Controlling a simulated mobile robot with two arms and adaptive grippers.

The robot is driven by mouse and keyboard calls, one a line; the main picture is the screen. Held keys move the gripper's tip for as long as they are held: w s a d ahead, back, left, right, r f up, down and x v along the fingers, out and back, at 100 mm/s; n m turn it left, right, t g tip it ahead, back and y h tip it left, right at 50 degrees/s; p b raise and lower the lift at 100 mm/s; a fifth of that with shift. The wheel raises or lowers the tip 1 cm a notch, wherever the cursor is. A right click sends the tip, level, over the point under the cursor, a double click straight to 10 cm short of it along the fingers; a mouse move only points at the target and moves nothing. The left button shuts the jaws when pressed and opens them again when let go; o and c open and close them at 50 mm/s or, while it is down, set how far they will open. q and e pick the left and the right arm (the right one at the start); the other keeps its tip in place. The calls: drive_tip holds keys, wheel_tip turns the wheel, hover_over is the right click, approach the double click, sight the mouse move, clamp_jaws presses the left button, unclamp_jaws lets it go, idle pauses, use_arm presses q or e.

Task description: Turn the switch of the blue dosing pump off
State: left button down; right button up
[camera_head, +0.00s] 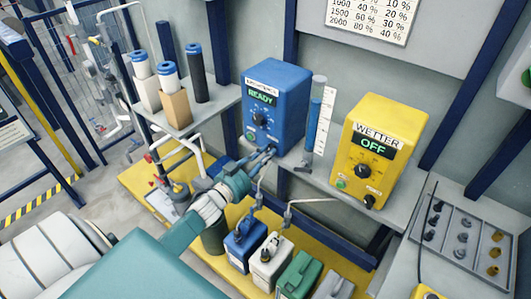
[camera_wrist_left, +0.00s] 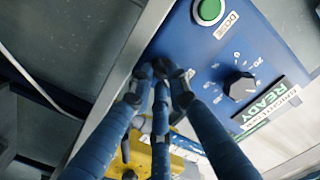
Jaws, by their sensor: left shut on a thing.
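The blue dosing pump (camera_head: 275,105) stands on the grey shelf, and its display (camera_head: 263,95) reads READY in green. Its front has a black dial (camera_head: 260,119) and a green button (camera_head: 250,135). The pump panel (camera_wrist_left: 215,60) also shows in the left wrist view, with the dial (camera_wrist_left: 238,86) and green button (camera_wrist_left: 210,10). My left gripper (camera_head: 270,152) is at the lower front edge of the pump. In the left wrist view, its fingers (camera_wrist_left: 160,82) close together at the panel's lower corner, around the switch. The fingertips hide most of the switch, so its position cannot be read.
A yellow wetter pump (camera_head: 400,120), its display reading OFF, stands to the right. Several canisters (camera_head: 270,262) stand below my left gripper. Filter cartridges (camera_head: 197,75) stand at left, a grey parts tray (camera_head: 450,240) at right.

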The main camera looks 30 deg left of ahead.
use_arm(q)
drive_tip(key=shift+r+n+p, duration=0.2)
drive_tip(key=shift+n+p, duration=1.75)
drive_tip(key=shift+n, duration=3.95)
drive_tip(key=c, duration=1.7)
unclamp_jaws()
drive_tip(key=shift+o, duration=0.2)
drive_tip(key=shift+s, duration=0.1)
drive_tip(key=s+a, duration=0.1)
drive_tip(key=s, duration=1.1)
drive_tip(key=shift+w, duration=0.1)
